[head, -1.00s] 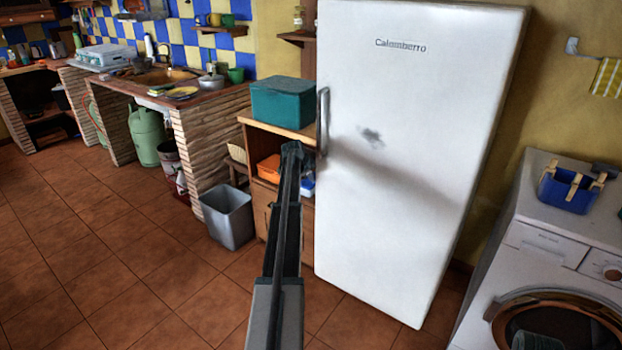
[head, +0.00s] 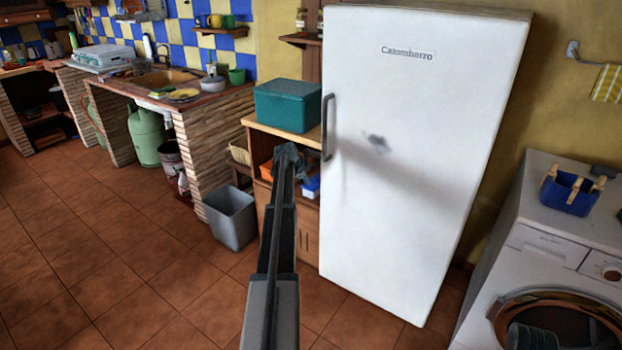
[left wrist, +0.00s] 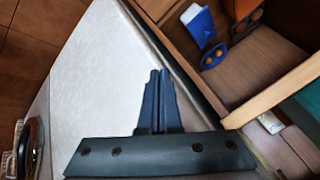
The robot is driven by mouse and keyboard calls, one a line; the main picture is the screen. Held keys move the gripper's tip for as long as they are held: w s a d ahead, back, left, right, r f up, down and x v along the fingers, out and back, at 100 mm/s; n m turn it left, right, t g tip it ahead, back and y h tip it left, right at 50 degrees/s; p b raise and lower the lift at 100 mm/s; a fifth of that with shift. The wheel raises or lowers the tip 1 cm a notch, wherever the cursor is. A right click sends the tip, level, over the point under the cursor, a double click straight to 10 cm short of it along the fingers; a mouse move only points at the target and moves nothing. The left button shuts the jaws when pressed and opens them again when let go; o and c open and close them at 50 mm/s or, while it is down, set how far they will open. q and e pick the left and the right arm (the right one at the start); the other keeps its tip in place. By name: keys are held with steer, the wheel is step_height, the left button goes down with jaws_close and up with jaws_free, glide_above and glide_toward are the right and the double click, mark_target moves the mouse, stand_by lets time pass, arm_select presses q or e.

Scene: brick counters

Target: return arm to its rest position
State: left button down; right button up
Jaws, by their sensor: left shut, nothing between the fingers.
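My left arm reaches up from the bottom of the head view, and its gripper (head: 287,152) is in front of the wooden cabinet, left of the white fridge (head: 420,170). In the left wrist view the two dark fingers of this gripper (left wrist: 157,80) lie together, shut and empty, with the fridge's white surface (left wrist: 95,75) behind them. Whether they touch anything is hard to tell, but no contact shows. My right gripper cannot be made out.
A teal box (head: 288,106) sits on the cabinet, with blue and orange items on its shelf. The fridge handle (head: 327,128) is close right of the gripper. A grey bin (head: 231,218) stands left, and a washing machine (head: 545,245) stands right. The tiled floor at left is clear.

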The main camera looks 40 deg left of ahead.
arm_select(q)
steer(key=s+a+r+p, duration=0.1)
steer(key=s+r+p, duration=0.2)
steer(key=r, duration=0.1)
steer(key=shift+s+a+r+p, duration=0.3)
steer(key=shift+s+a+r, duration=0.05)
steer(key=shift+a, duration=0.05)
steer(key=d+r+g+h+p, duration=0.25)
steer(key=d+g+p, duration=0.2)
steer(key=d, duration=4.15)
steer(key=s+d+r+n+g+y+p, duration=0.1)
steer(key=s+d+p, duration=0.4)
steer(key=s+d, duration=1.9)
step_height(320, 180, up, 2)
steer(key=shift+s+d+r+n+g+y, duration=0.1)
steer(key=shift+s+d+n+g+y, duration=0.3)
steer(key=shift+d+g, duration=0.55)
